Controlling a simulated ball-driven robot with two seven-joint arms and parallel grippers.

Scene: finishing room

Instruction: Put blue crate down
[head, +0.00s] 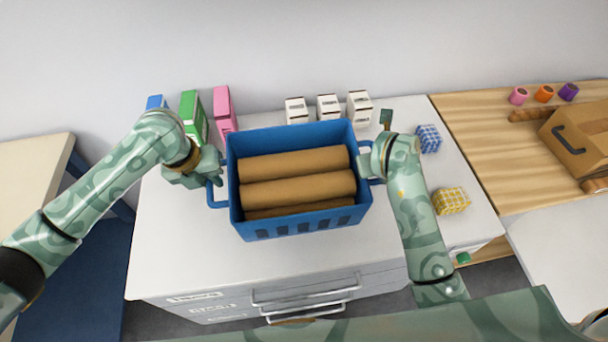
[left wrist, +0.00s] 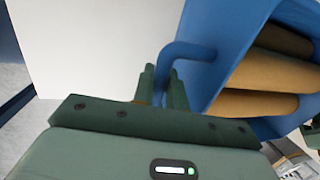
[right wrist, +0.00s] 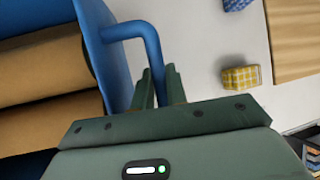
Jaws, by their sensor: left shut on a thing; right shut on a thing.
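The blue crate (head: 300,231) is over the middle of the white cabinet top, with brown rolls (head: 298,190) lying in it. I cannot tell whether its base touches the top. My left gripper (head: 212,178) is shut on the crate's left handle, which shows in the left wrist view (left wrist: 190,50). My right gripper (head: 372,165) is shut on the right handle, which shows in the right wrist view (right wrist: 140,32). The crate looks about level between the two grippers.
The white cabinet top (head: 175,240) is bare left of the crate. Green (head: 193,115) and pink (head: 224,108) boxes and small white boxes (head: 328,107) stand behind it. Blue (head: 428,139) and yellow (head: 450,201) checked packets lie to the right. A wooden table (head: 470,130) adjoins on the right.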

